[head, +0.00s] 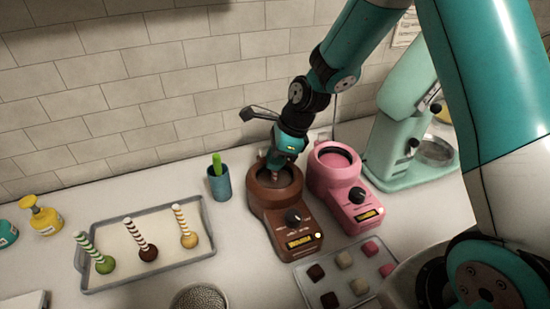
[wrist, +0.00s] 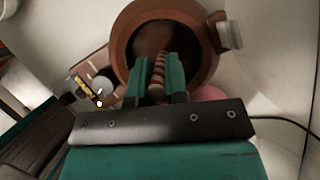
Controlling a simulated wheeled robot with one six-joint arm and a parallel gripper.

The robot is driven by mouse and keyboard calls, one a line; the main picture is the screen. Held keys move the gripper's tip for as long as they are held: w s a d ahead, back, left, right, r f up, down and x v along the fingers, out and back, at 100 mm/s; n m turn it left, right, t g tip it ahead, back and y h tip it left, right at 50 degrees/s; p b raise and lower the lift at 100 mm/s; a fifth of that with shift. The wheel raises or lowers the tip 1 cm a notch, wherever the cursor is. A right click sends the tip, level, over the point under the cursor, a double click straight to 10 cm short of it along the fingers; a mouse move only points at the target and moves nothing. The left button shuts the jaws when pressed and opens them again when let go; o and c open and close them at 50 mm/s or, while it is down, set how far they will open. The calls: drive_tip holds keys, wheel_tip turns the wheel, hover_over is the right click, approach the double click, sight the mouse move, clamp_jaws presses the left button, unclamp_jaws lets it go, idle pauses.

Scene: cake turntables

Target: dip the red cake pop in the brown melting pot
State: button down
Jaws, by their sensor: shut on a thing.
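The brown melting pot (head: 262,203) stands on the counter, its round mouth facing up; it also shows in the wrist view (wrist: 122,45). My gripper (head: 280,166) is right over the pot's mouth, pointing down. In the wrist view my gripper (wrist: 158,72) is shut on a red-and-white striped stick (wrist: 158,68), which I take to be the red cake pop's. The stick points down into the pot's opening. The cake ball at its end cannot be made out, so I cannot tell whether it touches the melt.
A pink melting pot (head: 322,183) stands close on the right, with a mint mixer (head: 385,150) beyond. A grey tray (head: 100,285) with green, brown and yellow pops lies left. A blue cup (head: 220,184) is near the pot. A tray of small squares (head: 322,292) lies in front.

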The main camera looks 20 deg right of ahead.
drive_tip(key=shift+r, duration=0.15)
drive_tip(key=shift+r+p, duration=3)
drive_tip(key=shift+p, duration=0.15)
